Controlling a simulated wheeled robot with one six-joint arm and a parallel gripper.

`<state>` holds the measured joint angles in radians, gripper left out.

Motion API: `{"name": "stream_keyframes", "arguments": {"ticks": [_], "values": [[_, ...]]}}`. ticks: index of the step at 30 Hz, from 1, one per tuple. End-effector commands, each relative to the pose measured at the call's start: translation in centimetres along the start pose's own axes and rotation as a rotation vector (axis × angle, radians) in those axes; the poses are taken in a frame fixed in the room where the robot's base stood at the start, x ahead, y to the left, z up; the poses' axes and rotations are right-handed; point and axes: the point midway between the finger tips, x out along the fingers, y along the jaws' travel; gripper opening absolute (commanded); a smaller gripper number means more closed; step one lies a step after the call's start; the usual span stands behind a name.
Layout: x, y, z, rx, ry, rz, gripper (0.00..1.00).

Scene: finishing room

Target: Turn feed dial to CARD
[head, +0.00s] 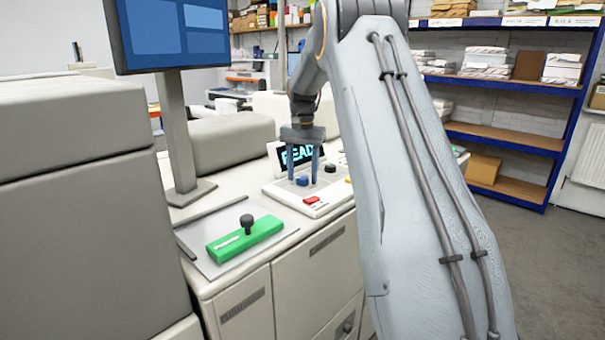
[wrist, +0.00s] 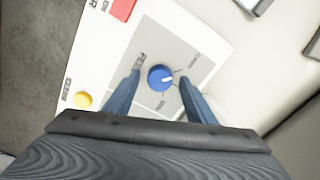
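A blue round dial (wrist: 160,78) with a white pointer mark sits on a grey plate on the white control panel (head: 328,203). In the wrist view its mark points to the right. Small labels surround the dial, but I cannot read which is CARD. The dial also shows in the head view (head: 302,181). My gripper (wrist: 160,92) is open, with one finger on either side of the dial and a visible gap to it on both sides. In the head view my gripper (head: 303,180) points straight down over the panel.
The panel also has a red button (head: 311,200), a black knob (head: 330,168) and a yellow button (wrist: 82,100). A lit display (head: 301,155) stands behind my fingers. A green block (head: 232,244) with a black knob lies left on the counter. A monitor (head: 172,35) stands behind it.

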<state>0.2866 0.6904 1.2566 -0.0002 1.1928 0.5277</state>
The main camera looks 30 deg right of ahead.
Motion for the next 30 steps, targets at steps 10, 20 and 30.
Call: {"name": "stream_keyframes", "arguments": {"ticks": [10, 20, 30], "values": [[-1.8, -0.1, -0.1, 0.0, 0.002, -0.002, 0.5], [-6.7, -0.1, -0.1, 0.0, 0.001, 0.0, 0.5], [-7.8, 0.0, 0.0, 0.0, -0.001, 0.0, 0.5]]}}
